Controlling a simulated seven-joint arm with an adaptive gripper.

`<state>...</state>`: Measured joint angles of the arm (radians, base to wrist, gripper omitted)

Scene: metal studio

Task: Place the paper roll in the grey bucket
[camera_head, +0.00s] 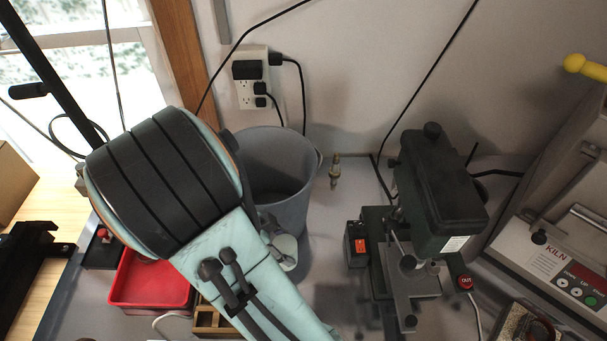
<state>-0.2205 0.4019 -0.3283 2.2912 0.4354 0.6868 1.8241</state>
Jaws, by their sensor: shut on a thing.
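The grey bucket (303,172) stands on the bench against the back wall, behind my arm. Its open top faces up, and my arm hides its left and lower front parts. My gripper (272,226) is mostly hidden by my arm, and a small part shows in front of the bucket's wall. It is shut on a pale, whitish thing (286,250), which looks like the paper roll. The roll shows only in part, below the bucket's rim in the picture and overlapping its front wall. I cannot tell whether roll and bucket touch.
A red tray (150,288) and a small wooden box (212,322) lie left of and below my arm. A dark green drill press (440,190) stands right of the bucket, with a kiln (555,240) farther right. A brass fitting (335,171) is beside the bucket. Cables hang behind.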

